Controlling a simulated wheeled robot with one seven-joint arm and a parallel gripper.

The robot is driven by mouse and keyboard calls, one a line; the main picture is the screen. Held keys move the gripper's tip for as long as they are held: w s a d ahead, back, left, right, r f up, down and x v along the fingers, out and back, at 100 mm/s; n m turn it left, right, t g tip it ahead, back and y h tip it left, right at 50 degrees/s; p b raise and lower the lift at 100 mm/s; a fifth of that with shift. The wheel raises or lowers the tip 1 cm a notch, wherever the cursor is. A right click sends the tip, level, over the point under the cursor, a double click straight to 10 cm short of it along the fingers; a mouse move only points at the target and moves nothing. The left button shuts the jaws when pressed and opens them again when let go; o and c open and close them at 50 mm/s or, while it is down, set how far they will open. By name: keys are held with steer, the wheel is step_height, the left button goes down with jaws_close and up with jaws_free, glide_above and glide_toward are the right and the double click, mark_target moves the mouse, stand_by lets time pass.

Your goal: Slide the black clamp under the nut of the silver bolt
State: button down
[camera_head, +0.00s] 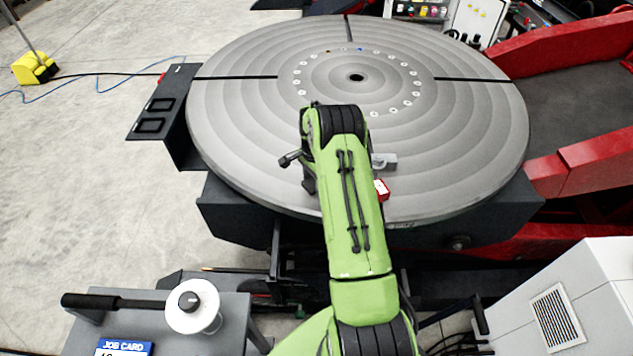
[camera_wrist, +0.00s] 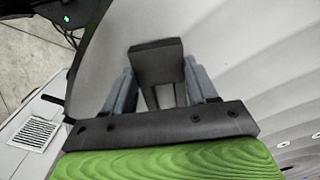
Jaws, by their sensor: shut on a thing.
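The black clamp (camera_wrist: 156,62) is a dark, flat-faced block at the end of my gripper (camera_wrist: 160,82) in the wrist view. The gripper's two grey fingers are shut on it, one on each side. Behind it is the pale grey ringed face of the round table (camera_head: 230,130). In the head view my green arm reaches over the table's near part and hides most of the gripper and the clamp. I cannot make out the silver bolt or its nut for certain in either view.
A grey bench (camera_head: 235,325) with a white spool (camera_head: 193,305) stands front left. A white cabinet (camera_head: 590,290) stands front right. The table's far half is clear.

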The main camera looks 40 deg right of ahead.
mark_target(314, 182)
step_height(314, 182, up, 8)
steer(key=shift+f, duration=0.1)
steer(key=shift+a+r, duration=0.2)
steer(key=shift+r, duration=0.1)
steer(key=s+a+f+n+b, duration=0.1)
steer(key=s+a+f+n, duration=0.25)
steer(key=a+n, duration=0.5)
steer(key=s+a+f+n+b, duration=0.1)
steer(key=s+a+f+n, duration=0.1)
steer(key=a+f+n, duration=0.6)
steer(key=s+d+r+m+b, duration=0.3)
steer(key=s+d, duration=0.5)
steer(key=d, duration=0.4)
steer(key=s+d+r+m+b, duration=0.3)
steer(key=s+d+r, duration=0.3)
steer(key=d, duration=0.6)
steer(key=shift+s+r+b, duration=0.2)
steer(key=shift+s+b, duration=0.4)
steer(key=shift+s, duration=0.6)
steer(key=shift+d, duration=0.15)
steer(key=shift+w+d+f, duration=0.55)
steer(key=shift+w+f, duration=0.2)
steer(key=shift+w+d+f, duration=0.55)
steer(key=shift+w+f, duration=0.2)
